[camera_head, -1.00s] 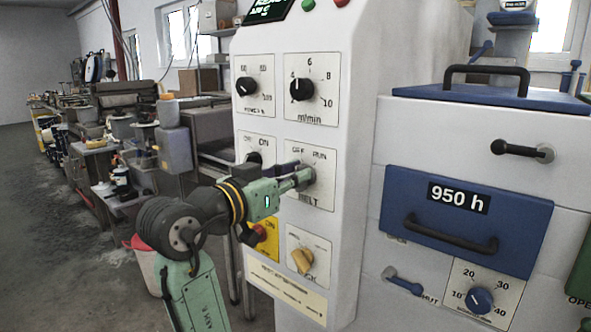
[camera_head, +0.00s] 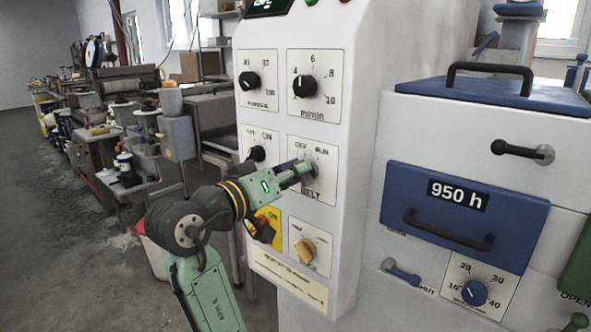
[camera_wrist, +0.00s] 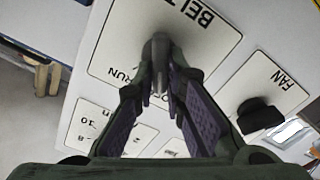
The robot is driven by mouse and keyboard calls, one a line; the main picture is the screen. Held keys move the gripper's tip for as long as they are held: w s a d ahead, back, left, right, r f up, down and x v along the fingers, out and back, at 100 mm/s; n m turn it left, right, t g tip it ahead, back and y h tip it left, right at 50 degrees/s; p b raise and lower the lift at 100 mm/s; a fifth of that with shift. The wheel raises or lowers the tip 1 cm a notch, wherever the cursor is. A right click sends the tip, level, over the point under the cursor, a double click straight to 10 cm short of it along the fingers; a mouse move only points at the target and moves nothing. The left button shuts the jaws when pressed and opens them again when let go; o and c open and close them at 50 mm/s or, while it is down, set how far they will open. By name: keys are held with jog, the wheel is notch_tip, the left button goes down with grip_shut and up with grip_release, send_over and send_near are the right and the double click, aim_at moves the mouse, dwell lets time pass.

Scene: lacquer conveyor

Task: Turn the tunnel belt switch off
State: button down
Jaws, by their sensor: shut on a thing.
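The belt switch is on the white control panel, on a plate (camera_head: 325,188) lettered BELT with OFF and RUN marks. In the wrist view the same plate (camera_wrist: 215,45) appears turned over, with RUN near the left finger. My gripper (camera_head: 307,172) reaches it from the left. In the wrist view its two fingers (camera_wrist: 160,78) converge and are shut on the grey switch knob (camera_wrist: 160,45). The fingers hide much of the knob and the OFF mark there, so I cannot tell clearly which mark it points to.
Close by are the FAN knob (camera_wrist: 258,113), a black power knob (camera_head: 250,82), the m/min knob (camera_head: 304,86), a tan knob (camera_head: 305,251) and a yellow plate with a red-black switch (camera_head: 262,228). A blue 950 h drawer (camera_head: 465,215) stands right. Floor at left is open.

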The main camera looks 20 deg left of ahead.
jog(key=c, duration=1.7)
grip_release()
jog(key=shift+o, duration=0.2)
jog(key=v, duration=1.2)
jog(key=shift+r, duration=0.1)
